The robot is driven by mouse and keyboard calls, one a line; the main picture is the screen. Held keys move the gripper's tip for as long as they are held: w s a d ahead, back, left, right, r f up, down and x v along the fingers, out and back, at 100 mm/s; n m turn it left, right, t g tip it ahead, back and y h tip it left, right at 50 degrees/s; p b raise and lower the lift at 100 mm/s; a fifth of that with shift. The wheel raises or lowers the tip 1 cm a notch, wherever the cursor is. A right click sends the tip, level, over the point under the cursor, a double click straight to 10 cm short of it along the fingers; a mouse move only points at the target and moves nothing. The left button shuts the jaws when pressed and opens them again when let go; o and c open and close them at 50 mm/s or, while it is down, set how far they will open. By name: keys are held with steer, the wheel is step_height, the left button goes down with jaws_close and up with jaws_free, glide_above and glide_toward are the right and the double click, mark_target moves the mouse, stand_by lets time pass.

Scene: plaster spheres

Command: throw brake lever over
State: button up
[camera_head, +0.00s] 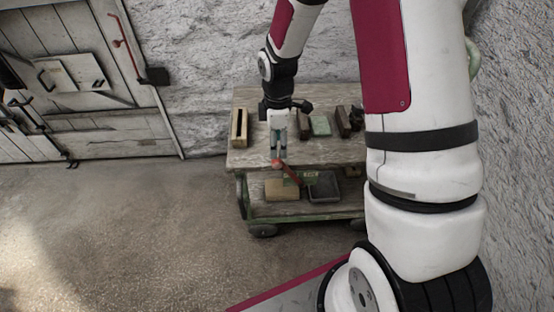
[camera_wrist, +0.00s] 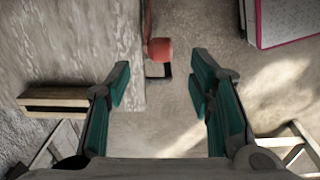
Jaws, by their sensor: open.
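The brake lever (camera_head: 289,173) is a red bar with a round red knob at the front edge of a wooden cart (camera_head: 240,158). It slants from the knob at upper left down to the right. In the wrist view the red knob (camera_wrist: 160,49) lies just beyond and between my fingertips, with part of the bar above it. My gripper (camera_head: 278,157) points down at the cart's front edge, close to the knob. In the wrist view my gripper (camera_wrist: 160,85) is open, with nothing between its green-padded fingers. I cannot tell whether a finger touches the knob.
A wooden box (camera_head: 239,128) and several dark blocks stand on the cart top. A tan block (camera_head: 282,190) and a dark tray (camera_head: 324,187) sit on the lower shelf. A plank door (camera_head: 70,90) is at left. The floor (camera_head: 120,225) before the cart is clear.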

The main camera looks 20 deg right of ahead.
mark_target(278, 159)
step_height(278, 159, down, 8)
steer(key=shift+r+b, duration=0.2)
steer(key=shift+b, duration=0.35)
steer(key=shift+s, duration=0.1)
jaws_close()
